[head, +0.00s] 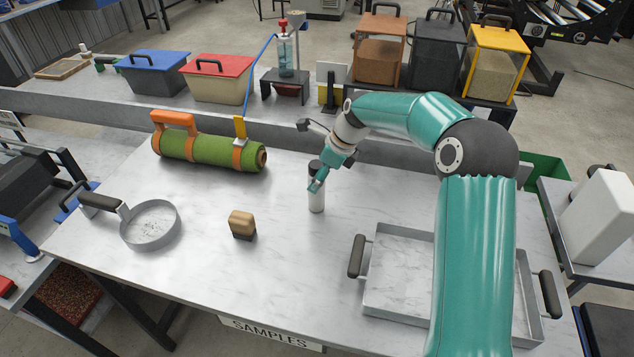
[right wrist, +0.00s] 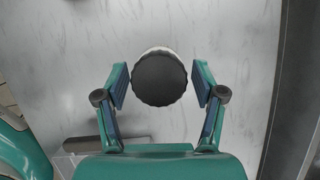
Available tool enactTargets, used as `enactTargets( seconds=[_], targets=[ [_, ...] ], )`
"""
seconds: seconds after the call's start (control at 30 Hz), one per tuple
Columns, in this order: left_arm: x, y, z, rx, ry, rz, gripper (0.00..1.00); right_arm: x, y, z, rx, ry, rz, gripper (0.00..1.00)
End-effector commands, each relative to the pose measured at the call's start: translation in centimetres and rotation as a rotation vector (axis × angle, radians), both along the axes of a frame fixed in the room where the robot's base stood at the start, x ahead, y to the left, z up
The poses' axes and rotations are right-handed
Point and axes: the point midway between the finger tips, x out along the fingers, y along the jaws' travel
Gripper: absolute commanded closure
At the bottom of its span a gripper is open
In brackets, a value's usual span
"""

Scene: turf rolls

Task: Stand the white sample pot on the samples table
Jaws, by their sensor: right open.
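The white sample pot (head: 317,196) with its black lid stands upright on the marble-topped samples table (head: 285,270), near the middle. In the right wrist view I look down on the black lid (right wrist: 159,78), with a sliver of the white body behind it. My right gripper (head: 318,178) is at the top of the pot. Its two fingers (right wrist: 160,84) are open, one on each side of the lid, with a gap visible on both sides. My left gripper is not in view.
A round sieve (head: 150,226) and a wooden-topped brush or block (head: 242,224) lie left of the pot. A green turf roll (head: 210,150) with an orange handle lies behind. A metal tray (head: 398,270) is at the right, partly hidden by my arm. The table between them is clear.

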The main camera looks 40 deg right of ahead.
Motion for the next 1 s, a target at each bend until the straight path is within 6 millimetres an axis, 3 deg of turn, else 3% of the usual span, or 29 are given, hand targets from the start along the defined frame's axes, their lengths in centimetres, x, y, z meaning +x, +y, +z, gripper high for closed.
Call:
enactTargets(
  seconds=[0.2,0.43,1.0],
  targets=[
    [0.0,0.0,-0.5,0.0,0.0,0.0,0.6,-1.4,-1.0,4.3,-0.002,-0.005,-0.001,0.31],
    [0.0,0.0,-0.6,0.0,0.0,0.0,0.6,-2.5,-1.7,7.5,-0.001,-0.002,0.0,0.31],
    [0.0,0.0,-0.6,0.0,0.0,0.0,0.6,-2.8,-1.9,8.4,0.0,0.0,0.001,0.31]
  ],
)
